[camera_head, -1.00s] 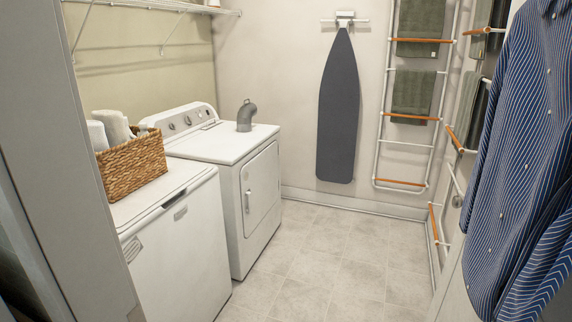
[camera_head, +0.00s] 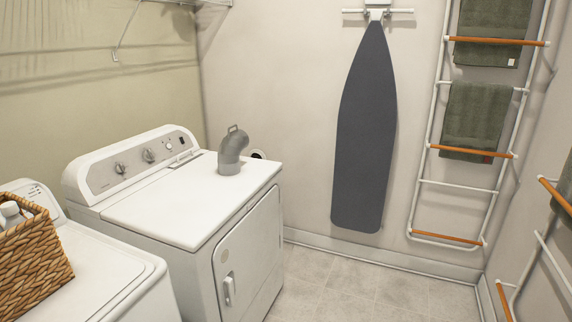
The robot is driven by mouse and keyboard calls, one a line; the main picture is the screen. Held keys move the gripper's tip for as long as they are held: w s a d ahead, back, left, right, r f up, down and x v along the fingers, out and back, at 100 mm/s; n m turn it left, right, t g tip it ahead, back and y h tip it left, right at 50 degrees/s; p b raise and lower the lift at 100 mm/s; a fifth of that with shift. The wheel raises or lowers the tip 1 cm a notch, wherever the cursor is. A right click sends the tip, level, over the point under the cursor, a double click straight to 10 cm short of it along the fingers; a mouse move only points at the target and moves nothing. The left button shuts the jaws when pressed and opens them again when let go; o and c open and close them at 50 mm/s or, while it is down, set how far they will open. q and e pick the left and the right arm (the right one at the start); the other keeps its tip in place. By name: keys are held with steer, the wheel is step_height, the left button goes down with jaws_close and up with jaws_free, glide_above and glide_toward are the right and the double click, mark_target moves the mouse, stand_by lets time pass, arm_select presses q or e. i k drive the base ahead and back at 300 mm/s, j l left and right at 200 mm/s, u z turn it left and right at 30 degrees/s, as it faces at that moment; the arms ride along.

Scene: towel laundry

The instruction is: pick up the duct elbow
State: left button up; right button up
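The duct elbow (camera_head: 231,152) is a grey curved pipe piece. It stands upright on top of the white dryer (camera_head: 150,222), near its back right corner, with its bend at the top. A thin loop shows at its upper end. Neither of my grippers is in the head view, and nothing touches the elbow.
A wicker basket (camera_head: 34,262) sits on the white washer (camera_head: 108,292) at the lower left. A dark ironing board (camera_head: 365,130) hangs on the back wall. A ladder rack (camera_head: 430,150) with green towels (camera_head: 475,118) stands at the right. The tiled floor (camera_head: 355,288) is clear.

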mark_target(230, 149)
steer(key=i+l+u, duration=0.1)
steer(key=i+u, duration=0.35)
steer(key=i+l+u, duration=0.9)
steer(key=i+j, duration=0.05)
steer(key=i, duration=0.1)
